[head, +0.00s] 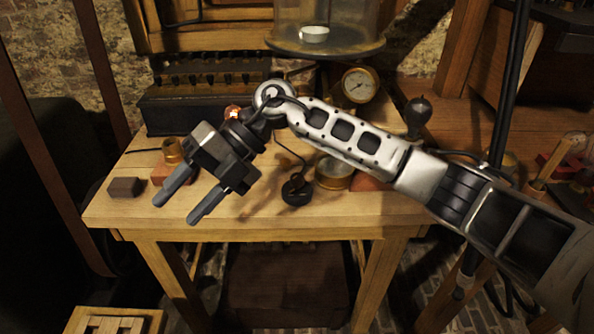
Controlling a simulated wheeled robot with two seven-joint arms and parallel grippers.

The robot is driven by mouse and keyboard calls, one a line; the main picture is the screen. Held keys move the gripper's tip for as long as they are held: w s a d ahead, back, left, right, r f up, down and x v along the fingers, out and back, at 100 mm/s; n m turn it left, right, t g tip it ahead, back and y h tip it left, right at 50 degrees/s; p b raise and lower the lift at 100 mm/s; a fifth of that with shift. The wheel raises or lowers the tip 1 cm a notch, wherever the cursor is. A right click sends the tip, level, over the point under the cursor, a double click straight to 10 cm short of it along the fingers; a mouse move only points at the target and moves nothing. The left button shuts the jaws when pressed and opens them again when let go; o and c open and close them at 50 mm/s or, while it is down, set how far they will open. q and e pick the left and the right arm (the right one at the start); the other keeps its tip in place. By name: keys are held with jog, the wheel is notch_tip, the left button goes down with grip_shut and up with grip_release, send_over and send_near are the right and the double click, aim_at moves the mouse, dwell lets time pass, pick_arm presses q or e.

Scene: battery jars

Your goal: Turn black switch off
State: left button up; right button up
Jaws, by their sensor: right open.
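My right gripper (176,209) reaches in from the right across the wooden table. It is open, its two grey fingers apart and empty, pointing down over the table's front left part. Small black parts on the table could be the black switch, but I cannot tell which: a round black piece (297,191) with a thin curved stem stands near the front edge, right of the gripper. A dark rectangular block (126,187) lies left of the fingers. Neither is visibly touched. No on or off position can be read. My left gripper is out of view.
The wooden table (350,212) also holds a black box (180,110) with a row of knobs, a brass gauge (359,85), a glass jar (325,20) and a small brass part (172,150). A glowing orange spot (232,112) shows behind my gripper.

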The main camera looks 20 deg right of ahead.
jog(key=w+d+r+t+h, duration=0.2)
jog(key=w+d+h, duration=0.4)
jog(key=d, duration=0.3)
jog(key=m+t+h, duration=0.2)
jog(key=m+h, duration=0.1)
jog(key=h, duration=0.2)
send_near(297, 176)
notch_tip(297, 176, down, 8)
jog(key=shift+f, duration=0.25)
jog(key=c, duration=1)
